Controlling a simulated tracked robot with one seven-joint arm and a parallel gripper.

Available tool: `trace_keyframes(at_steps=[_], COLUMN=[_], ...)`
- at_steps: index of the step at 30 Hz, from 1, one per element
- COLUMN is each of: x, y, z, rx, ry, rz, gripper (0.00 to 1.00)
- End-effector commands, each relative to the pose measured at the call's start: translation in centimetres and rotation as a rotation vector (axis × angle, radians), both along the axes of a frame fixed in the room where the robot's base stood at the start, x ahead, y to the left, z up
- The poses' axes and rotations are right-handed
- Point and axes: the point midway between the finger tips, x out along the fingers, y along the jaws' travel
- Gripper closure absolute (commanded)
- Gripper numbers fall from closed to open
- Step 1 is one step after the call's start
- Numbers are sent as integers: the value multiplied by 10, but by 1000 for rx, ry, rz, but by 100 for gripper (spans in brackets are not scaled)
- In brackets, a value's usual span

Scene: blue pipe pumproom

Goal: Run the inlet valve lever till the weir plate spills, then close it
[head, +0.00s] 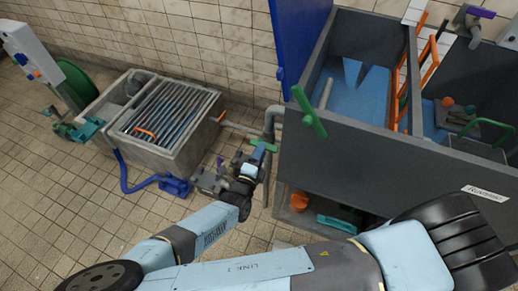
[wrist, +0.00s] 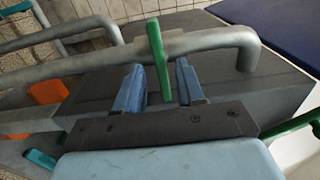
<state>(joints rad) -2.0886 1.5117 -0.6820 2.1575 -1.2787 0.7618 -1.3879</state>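A green valve lever (head: 263,146) sits on the grey pipe left of the large grey tank (head: 400,150). In the wrist view the lever (wrist: 157,60) stands upright across the pipe, between my two blue fingers. My gripper (head: 254,160) is open around it; in the wrist view (wrist: 162,85) a gap shows at the right finger, and contact at the left finger is unclear. Inside the tank, a pale notched shape, apparently the weir plate (head: 365,75), stands over a blue surface. I cannot tell whether water spills over it.
Another green lever (head: 308,110) is at the tank's left corner. A blue panel (head: 298,35) stands behind it. A concrete basin with a grate (head: 165,110) and a blue hose (head: 130,180) are at left. An orange object (head: 299,201) lies under the tank. Tiled floor is open at lower left.

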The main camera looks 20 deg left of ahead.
Motion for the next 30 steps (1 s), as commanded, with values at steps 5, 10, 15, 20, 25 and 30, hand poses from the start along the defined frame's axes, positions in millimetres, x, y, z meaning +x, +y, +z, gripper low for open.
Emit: trace_keyframes(at_steps=[5,10,15,20,25,30], x=[15,19,19,19,19,19], y=[-2,-2,-2,-2,-2,-2], z=[0,0,0,0,0,0], rx=[0,1,1,1,1,0], ry=[-1,1,1,1,1,2], rz=[0,-1,-1,-1,-2,-2], gripper=[62,62,62,74,90,100])
